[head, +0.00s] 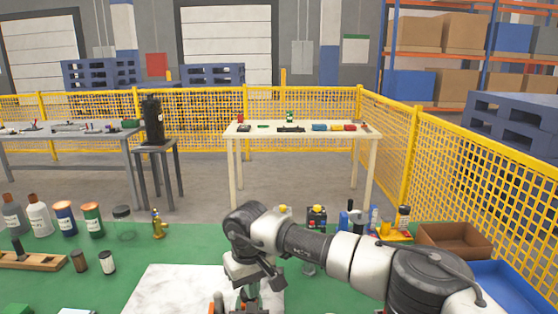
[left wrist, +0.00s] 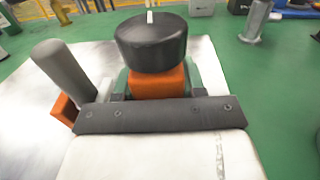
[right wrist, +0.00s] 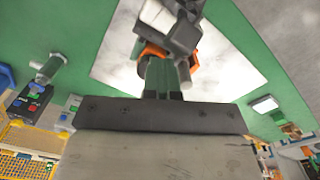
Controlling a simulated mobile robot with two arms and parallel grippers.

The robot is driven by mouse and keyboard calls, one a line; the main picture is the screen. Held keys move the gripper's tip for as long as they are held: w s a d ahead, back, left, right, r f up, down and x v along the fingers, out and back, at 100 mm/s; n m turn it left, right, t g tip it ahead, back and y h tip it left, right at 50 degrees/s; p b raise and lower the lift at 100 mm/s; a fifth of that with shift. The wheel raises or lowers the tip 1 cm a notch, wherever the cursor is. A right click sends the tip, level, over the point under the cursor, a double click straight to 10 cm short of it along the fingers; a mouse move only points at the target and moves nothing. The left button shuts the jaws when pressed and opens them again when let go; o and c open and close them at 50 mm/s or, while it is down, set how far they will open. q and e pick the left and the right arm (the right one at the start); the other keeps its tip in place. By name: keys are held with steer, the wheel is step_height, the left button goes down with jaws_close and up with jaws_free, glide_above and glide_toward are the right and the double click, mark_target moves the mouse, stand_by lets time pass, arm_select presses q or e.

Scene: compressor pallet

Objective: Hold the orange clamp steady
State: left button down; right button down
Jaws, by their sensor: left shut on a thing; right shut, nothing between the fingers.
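The orange clamp (left wrist: 158,84) shows in the left wrist view as an orange block under a round black knob (left wrist: 152,42). A grey cylinder (left wrist: 64,68) with an orange base stands left of it. My left gripper (left wrist: 158,78) is shut on the orange block, a finger on each side. In the right wrist view, my right gripper (right wrist: 162,72) is shut and empty, its tips close to orange and grey parts (right wrist: 172,32); I cannot tell whether they touch. In the head view, my right gripper (head: 248,297) is low in the picture, and a bit of orange (head: 217,304) shows beside it.
A white marbled plate (head: 160,290) lies on the green tabletop (head: 190,245). Bottles and jars (head: 65,218) stand at the left. A brown bin (head: 455,239) and a blue bin (head: 500,288) are at the right. My right arm covers part of the middle.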

arm_select(q)
steer(key=shift+s+a+f, duration=0.1)
steer(key=shift+a+f, duration=0.05)
steer(key=shift+f, duration=0.05)
arm_select(e)
steer(key=shift+a+r, duration=0.1)
steer(key=shift+r, duration=0.4)
arm_select(q)
steer(key=shift+f, duration=0.1)
steer(key=c, duration=1)
jaws_free()
steer(key=o, duration=0.4)
arm_select(e)
steer(key=shift+w, duration=0.1)
arm_select(q)
steer(key=shift+o, duration=0.2)
